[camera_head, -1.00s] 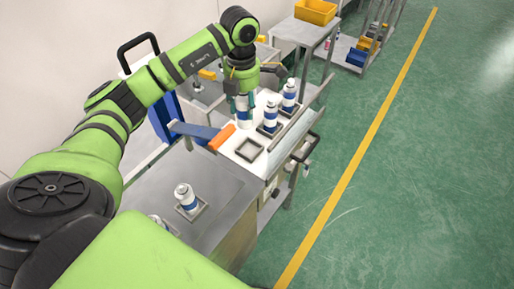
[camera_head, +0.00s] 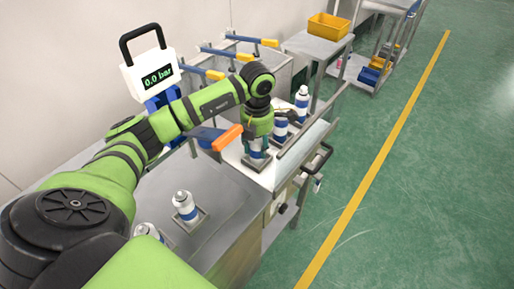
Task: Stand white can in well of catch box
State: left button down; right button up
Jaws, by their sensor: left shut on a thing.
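My left gripper (camera_head: 258,138) points down and is shut on a white can with a blue band (camera_head: 257,152). The held can is upright, its top hidden by the gripper. Its lower end is at a dark square well (camera_head: 257,164) of the white-topped catch box (camera_head: 234,157); I cannot tell whether it touches the floor of the well. My right gripper is not in view.
A white and blue can (camera_head: 184,205) stands in a square holder on the grey metal table (camera_head: 225,193) in front. An orange-handled lever (camera_head: 227,138) is close left of my gripper. A gauge reading 0.0 bar (camera_head: 158,77) stands at the left. A metal rail (camera_head: 312,123) runs along the right.

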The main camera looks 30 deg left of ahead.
pick_arm(q)
jog(key=shift+r, duration=0.1)
jog(key=c, duration=0.7)
grip_release()
notch_tip(320, 180, up, 12)
jog(key=p, duration=0.7)
jog(key=shift+p, duration=0.4)
